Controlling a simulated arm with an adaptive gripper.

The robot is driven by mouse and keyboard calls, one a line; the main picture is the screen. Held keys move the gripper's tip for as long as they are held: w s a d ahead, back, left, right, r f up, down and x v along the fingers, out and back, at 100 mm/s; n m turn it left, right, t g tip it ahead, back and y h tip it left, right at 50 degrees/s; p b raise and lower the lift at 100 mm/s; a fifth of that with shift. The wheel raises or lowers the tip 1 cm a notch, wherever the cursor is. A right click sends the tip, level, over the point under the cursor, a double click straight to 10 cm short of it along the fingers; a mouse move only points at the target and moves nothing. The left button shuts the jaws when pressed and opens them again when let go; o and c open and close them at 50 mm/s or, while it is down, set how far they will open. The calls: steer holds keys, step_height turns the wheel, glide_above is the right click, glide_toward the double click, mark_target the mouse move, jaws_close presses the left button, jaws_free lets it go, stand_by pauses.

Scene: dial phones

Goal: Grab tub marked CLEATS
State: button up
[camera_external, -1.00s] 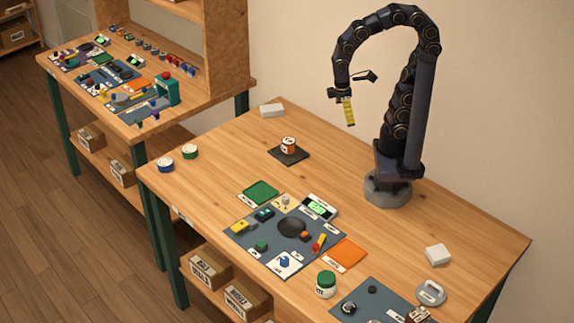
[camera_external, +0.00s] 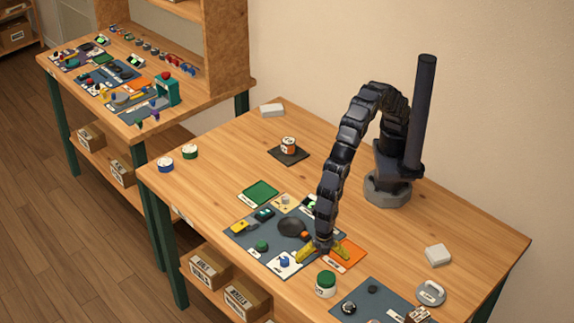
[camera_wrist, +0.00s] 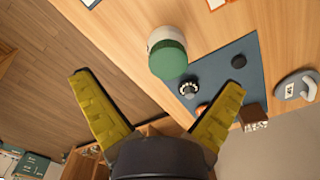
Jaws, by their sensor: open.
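I cannot read the word CLEATS on any tub. A white tub with a green lid (camera_external: 326,279) stands near the table's front edge; it shows in the wrist view (camera_wrist: 168,60) beyond and between my fingertips. Other tubs are a blue-lidded one (camera_external: 165,164) and a green-lidded one (camera_external: 190,152) at the left edge, and an orange and white one (camera_external: 288,144) on a dark pad. My gripper (camera_external: 323,256) has its yellow fingers spread wide over the mat's front right, just behind the nearest green-lidded tub. In the wrist view (camera_wrist: 158,84) nothing is between the fingers.
A blue-grey mat (camera_external: 247,240) with small parts lies left of my gripper. An orange card (camera_external: 352,258) lies beside it. A second mat (camera_external: 375,290), a grey weight-like item (camera_external: 431,293) and a white block (camera_external: 438,254) are to the right.

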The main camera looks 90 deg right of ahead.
mark_target(327, 278)
steer(key=shift+s+a+f, duration=0.25)
steer(key=shift+a+f, duration=0.1)
steer(key=shift+f, duration=0.1)
steer(key=f, duration=0.5)
steer(key=s+a+f, duration=0.1)
steer(key=f, duration=0.1)
steer(key=shift+f, duration=0.3)
steer(key=c, duration=1.2)
